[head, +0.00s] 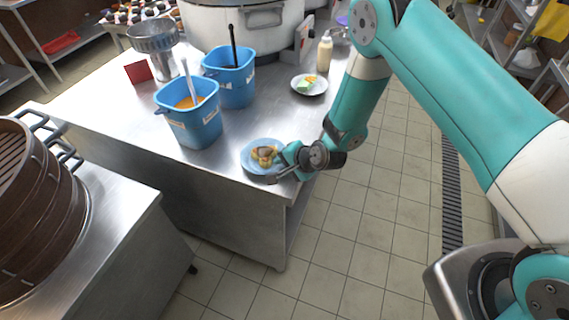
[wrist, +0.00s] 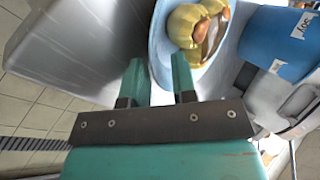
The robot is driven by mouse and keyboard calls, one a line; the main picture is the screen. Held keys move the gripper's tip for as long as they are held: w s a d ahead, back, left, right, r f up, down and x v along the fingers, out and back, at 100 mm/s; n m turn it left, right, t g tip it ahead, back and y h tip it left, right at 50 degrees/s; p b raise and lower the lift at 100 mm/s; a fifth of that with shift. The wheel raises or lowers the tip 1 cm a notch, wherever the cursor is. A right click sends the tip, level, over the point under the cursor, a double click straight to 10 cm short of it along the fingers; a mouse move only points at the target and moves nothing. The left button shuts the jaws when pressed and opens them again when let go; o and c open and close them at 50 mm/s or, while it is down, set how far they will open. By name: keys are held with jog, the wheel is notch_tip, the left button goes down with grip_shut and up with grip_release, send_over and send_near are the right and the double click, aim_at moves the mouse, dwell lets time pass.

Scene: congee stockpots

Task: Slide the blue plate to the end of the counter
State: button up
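The blue plate (head: 248,157) holds yellow and brown food and sits at the near right corner of the steel counter (head: 112,98). My gripper (head: 279,169) is at the plate's near right rim, low by the counter edge. In the wrist view, the two teal fingers (wrist: 160,74) stand apart, with the plate's rim (wrist: 159,45) showing between them. The right finger overlaps the plate and the left finger is outside it. I cannot tell whether either finger touches the rim.
Two blue buckets (head: 197,128) (head: 237,88) stand behind the plate. A white plate with food (head: 318,90), a pale bottle (head: 324,52) and a large pot (head: 205,24) are farther back. Steamer baskets (head: 35,215) stand on another counter at left. Tiled floor (head: 390,200) is clear at right.

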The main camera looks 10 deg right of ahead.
jog(key=shift+s+d+f, duration=0.2)
jog(key=shift+d+f, duration=0.05)
jog(key=b+v, duration=0.2)
jog(key=v, duration=1.5)
jog(key=shift+r+b, duration=0.35)
jog(key=shift+r, duration=0.05)
jog(key=shift+w+a, duration=0.1)
jog(key=s+a+r+n+g, duration=0.2)
jog(key=s+r+n+g, duration=0.1)
jog(key=s+r+n, duration=0.4)
jog(key=s+a+r+n+g, duration=0.2)
jog(key=s+r+n, duration=0.25)
jog(key=r, duration=0.45)
jog(key=s+d+r+n+g+h, duration=0.1)
jog(key=s+d+r+n, duration=0.1)
jog(key=s+r+n, duration=0.2)
jog(key=s+n, duration=0.1)
jog(key=s, duration=0.2)
jog(key=shift+s+d+r+g+h, duration=0.2)
jog(key=shift+s+d+g+h, duration=0.1)
jog(key=shift+s+d, duration=0.1)
